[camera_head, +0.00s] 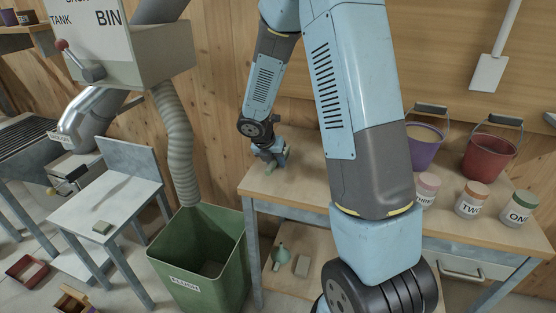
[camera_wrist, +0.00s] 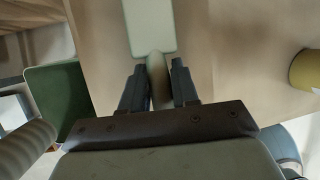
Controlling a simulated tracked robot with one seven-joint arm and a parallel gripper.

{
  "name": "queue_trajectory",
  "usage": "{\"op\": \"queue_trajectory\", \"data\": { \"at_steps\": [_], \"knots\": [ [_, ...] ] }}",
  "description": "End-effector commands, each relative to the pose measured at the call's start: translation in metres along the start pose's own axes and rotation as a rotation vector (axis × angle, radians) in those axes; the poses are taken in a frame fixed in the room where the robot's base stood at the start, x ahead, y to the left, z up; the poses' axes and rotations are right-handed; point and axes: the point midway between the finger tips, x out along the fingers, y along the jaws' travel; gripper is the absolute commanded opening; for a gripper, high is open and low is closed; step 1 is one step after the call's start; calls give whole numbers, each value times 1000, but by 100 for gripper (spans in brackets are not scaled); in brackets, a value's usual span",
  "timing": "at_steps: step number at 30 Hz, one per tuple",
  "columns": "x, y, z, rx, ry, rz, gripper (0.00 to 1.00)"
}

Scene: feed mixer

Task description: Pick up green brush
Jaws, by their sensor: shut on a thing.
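The green brush (camera_wrist: 150,25) shows in the wrist view as a pale green block with a rounded handle pointing toward me. My gripper (camera_wrist: 158,72) is shut on the handle, one dark finger on each side. In the head view my gripper (camera_head: 272,155) is small, at the left end of the wooden workbench, with a bit of the brush (camera_head: 271,168) below it. I cannot tell whether the brush touches the bench top.
On the workbench (camera_head: 300,192) stand a purple bucket (camera_head: 424,150), a red bucket (camera_head: 489,155) and labelled jars (camera_head: 471,200) at right. A green bin (camera_head: 205,285) stands at the bench's left under a hose (camera_head: 176,140). A small table (camera_head: 110,200) is further left.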

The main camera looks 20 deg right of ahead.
Motion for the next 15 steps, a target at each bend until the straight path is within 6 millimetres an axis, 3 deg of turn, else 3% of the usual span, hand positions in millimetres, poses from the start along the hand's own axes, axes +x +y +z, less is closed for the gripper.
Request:
{"op": "queue_trajectory", "data": {
  "at_steps": [8,15],
  "knots": [
    [-30,-8,12,4,-3,2,0],
    [-65,-38,6,3,-4,2,0]
  ]
}}
